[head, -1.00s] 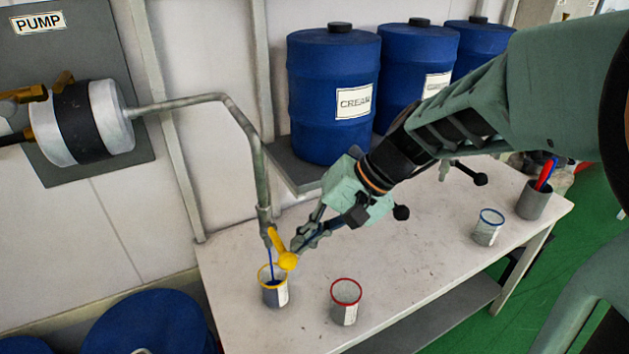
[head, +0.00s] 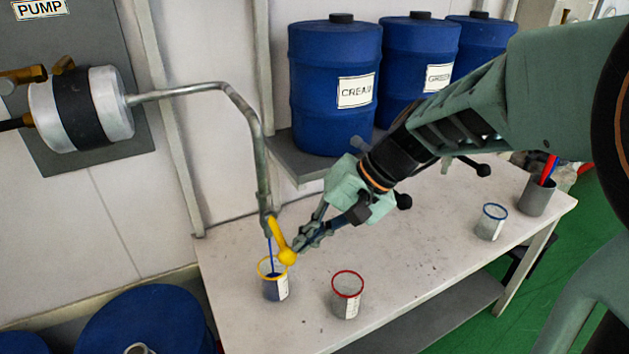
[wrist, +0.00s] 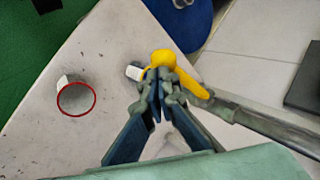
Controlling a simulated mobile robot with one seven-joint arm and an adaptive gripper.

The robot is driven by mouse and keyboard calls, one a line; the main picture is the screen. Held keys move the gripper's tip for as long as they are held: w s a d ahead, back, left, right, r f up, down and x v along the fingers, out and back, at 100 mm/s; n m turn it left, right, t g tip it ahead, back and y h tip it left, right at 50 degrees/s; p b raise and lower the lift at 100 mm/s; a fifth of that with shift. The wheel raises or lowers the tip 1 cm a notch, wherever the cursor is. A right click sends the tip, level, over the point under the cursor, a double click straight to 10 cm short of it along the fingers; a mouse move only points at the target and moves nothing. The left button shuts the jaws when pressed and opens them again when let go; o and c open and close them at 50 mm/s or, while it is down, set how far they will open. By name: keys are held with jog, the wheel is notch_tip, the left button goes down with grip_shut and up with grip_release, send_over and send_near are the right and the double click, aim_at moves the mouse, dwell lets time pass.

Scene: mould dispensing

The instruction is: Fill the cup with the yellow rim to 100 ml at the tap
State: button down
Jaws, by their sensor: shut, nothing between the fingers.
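The cup with the yellow rim (head: 273,290) stands upright on the table under the tap (head: 265,215). A thin blue stream runs from the spout into the cup, and blue liquid shows inside. The exact level cannot be read. The tap's yellow lever (head: 279,238) hangs slanted beside the spout; it also shows in the wrist view (wrist: 185,70). My gripper (head: 297,249) is shut and empty, its fingertips right at the lever's round end. In the wrist view my fingertips (wrist: 158,85) hide most of the yellow-rimmed cup.
A red-rimmed cup (head: 347,296) stands just right of the yellow-rimmed one. A blue-rimmed cup (head: 490,222) and a grey holder (head: 537,197) stand farther right. Blue drums (head: 335,95) line a shelf behind my arm. The table (head: 420,255) is clear between the cups.

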jog(key=shift+r, duration=0.1)
jog(key=shift+r+p, duration=0.55)
jog(key=shift+r, duration=0.2)
jog(key=w+p+v, duration=0.2)
jog(key=v, duration=1.1)
jog(key=shift+w+d, duration=0.1)
jog(key=shift+d, duration=0.05)
